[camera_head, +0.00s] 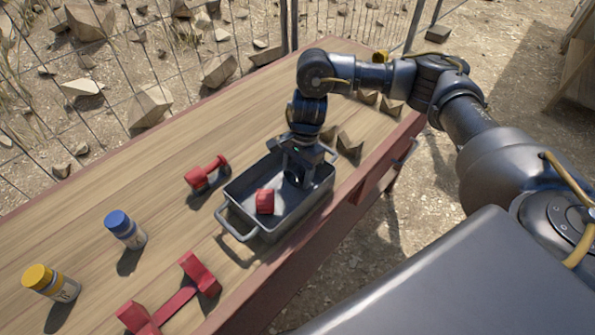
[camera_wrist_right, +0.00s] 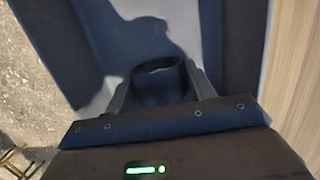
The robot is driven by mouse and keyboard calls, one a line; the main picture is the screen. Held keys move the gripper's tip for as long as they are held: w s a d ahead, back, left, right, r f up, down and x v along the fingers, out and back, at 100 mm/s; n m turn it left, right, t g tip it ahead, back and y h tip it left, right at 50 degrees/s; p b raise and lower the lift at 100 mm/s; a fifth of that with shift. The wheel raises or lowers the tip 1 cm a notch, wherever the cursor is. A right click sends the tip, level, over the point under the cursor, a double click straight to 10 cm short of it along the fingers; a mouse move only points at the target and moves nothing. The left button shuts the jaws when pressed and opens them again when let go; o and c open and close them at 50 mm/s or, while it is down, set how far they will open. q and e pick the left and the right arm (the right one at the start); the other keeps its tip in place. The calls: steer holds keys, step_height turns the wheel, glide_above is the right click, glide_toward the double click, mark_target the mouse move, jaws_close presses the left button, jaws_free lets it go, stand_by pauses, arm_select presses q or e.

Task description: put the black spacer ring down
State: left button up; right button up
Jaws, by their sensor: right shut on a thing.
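My right gripper (camera_head: 299,178) reaches down inside the grey metal tray (camera_head: 302,212), toward its far right end. In the right wrist view the gripper (camera_wrist_right: 161,88) is shut on the dark, round black spacer ring (camera_wrist_right: 158,76). The ring sits between the two fingers. The tray floor lies beyond it, with the gripper's shadow on it. Whether the ring touches the tray floor I cannot tell. In the head view the ring is too dark to make out against the gripper. My left gripper is not in view.
A red block (camera_head: 264,201) lies in the tray. A red dumbbell-shaped part (camera_head: 207,173), a blue-capped bottle (camera_head: 125,229), a yellow-capped bottle (camera_head: 50,283) and a red bracket (camera_head: 176,301) are on the wooden table (camera_head: 100,190). Brown wedges (camera_head: 350,146) stand right of the tray.

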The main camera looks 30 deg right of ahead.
mark_target(298, 165)
steer(key=o, duration=0.8)
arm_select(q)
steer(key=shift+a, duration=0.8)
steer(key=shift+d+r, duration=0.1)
arm_select(e)
steer(key=shift+r, duration=0.2)
steer(key=r, duration=0.3)
steer(key=d+r+p, duration=0.1)
steer(key=r, duration=0.1)
steer(key=shift+w+r, duration=0.2)
steer(key=shift+w, duration=0.05)
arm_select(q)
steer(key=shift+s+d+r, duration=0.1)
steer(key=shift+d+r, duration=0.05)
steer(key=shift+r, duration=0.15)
arm_select(e)
step_height(298, 165, up, 7)
steer(key=d, duration=0.1)
steer(key=shift+w+d, duration=0.15)
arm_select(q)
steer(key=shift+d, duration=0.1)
arm_select(e)
steer(key=shift+r, duration=0.1)
